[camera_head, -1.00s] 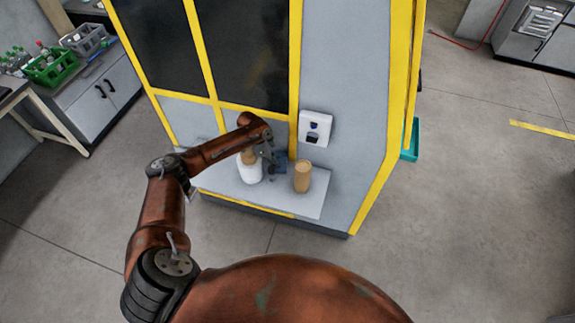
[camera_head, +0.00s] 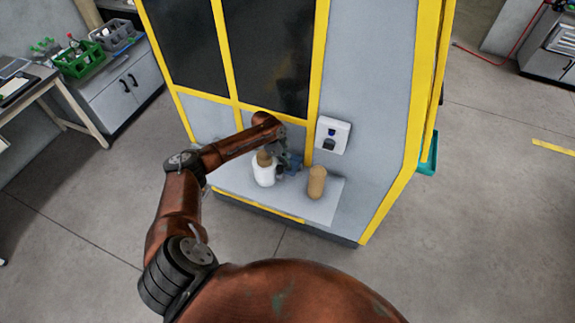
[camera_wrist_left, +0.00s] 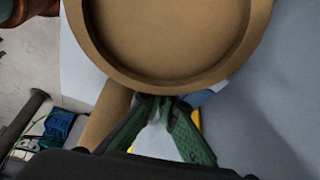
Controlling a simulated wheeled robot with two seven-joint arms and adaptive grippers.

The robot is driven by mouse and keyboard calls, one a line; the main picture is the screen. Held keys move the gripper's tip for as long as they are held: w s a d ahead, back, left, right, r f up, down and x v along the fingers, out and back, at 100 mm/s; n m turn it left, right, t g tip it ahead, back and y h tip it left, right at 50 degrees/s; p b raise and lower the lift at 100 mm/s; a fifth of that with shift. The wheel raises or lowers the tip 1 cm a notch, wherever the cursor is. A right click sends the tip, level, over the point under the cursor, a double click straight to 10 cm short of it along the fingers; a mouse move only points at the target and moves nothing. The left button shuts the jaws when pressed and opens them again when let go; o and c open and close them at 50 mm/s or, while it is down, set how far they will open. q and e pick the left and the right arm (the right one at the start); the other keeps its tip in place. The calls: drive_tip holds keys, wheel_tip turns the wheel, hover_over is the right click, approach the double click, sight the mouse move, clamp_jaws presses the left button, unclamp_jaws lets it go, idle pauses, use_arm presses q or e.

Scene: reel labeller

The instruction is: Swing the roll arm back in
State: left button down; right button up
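My left gripper (camera_head: 286,163) is at the machine's front, low down, between a white roll with a brown top (camera_head: 264,174) and a brown cylinder (camera_head: 317,183). In the left wrist view its green fingers (camera_wrist_left: 163,102) slant together and their tips are close to each other, just under the rim of a large round brown hollow piece (camera_wrist_left: 172,75). A blue-grey part (camera_wrist_left: 197,98) shows behind the tips. Whether the tips pinch anything is hidden. I cannot make out the roll arm clearly. My right gripper is not in view.
The grey machine (camera_head: 372,110) has a yellow frame and dark windows. A pale shelf (camera_head: 230,185) juts out at its foot, and a white box (camera_head: 332,134) is fixed above it. A cabinet with a green crate (camera_head: 83,61) stands at the left.

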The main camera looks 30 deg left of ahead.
use_arm(q)
wheel_tip(320, 180, up, 10)
drive_tip(key=shift+d+f, duration=0.25)
drive_tip(key=shift+d, duration=0.1)
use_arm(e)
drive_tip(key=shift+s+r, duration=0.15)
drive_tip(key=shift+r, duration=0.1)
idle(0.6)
